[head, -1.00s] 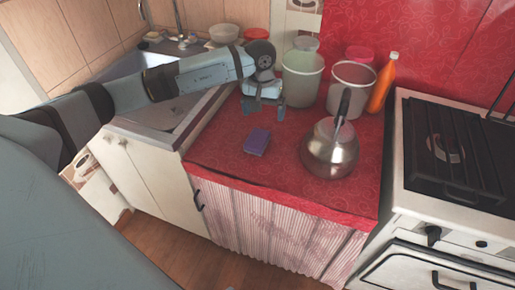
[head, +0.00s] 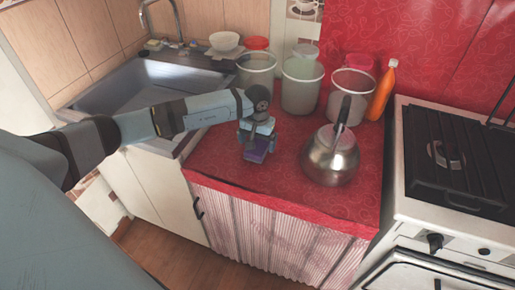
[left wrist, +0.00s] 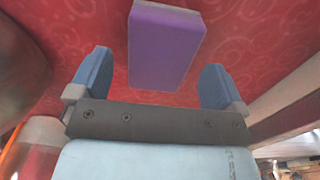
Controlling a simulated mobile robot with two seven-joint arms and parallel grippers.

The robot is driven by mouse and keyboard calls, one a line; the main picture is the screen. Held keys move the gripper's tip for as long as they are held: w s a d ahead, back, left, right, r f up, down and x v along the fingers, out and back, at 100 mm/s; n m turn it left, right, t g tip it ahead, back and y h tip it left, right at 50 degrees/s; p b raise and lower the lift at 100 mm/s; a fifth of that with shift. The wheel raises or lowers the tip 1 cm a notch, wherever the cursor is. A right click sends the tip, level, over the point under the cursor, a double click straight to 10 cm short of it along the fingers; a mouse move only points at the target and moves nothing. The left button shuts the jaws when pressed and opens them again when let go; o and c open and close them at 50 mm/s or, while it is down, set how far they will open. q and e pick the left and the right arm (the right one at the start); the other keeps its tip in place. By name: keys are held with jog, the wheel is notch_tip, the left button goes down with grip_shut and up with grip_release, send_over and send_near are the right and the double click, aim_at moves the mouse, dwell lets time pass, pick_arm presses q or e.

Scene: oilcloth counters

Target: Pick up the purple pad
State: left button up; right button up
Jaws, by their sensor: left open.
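The purple pad (head: 255,155) lies flat on the red oilcloth counter (head: 225,165), near its front edge. My left gripper (head: 256,142) is right above and slightly behind it in the head view and hides part of it. In the left wrist view the purple pad (left wrist: 165,48) shows between the two blue fingers, a little beyond their tips. The left gripper (left wrist: 157,80) is open and empty. My right gripper is not in view.
A metal kettle (head: 330,158) stands to the right of the pad. White buckets (head: 302,90) and an orange bottle (head: 382,90) stand at the back. A sink (head: 150,85) is on the left and a stove (head: 450,160) on the right.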

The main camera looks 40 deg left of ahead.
aim_at(257, 145)
pick_arm(q)
notch_tip(257, 145, down, 2)
jog(key=shift+f, duration=0.1)
jog(key=c, duration=1)
notch_tip(257, 145, up, 20)
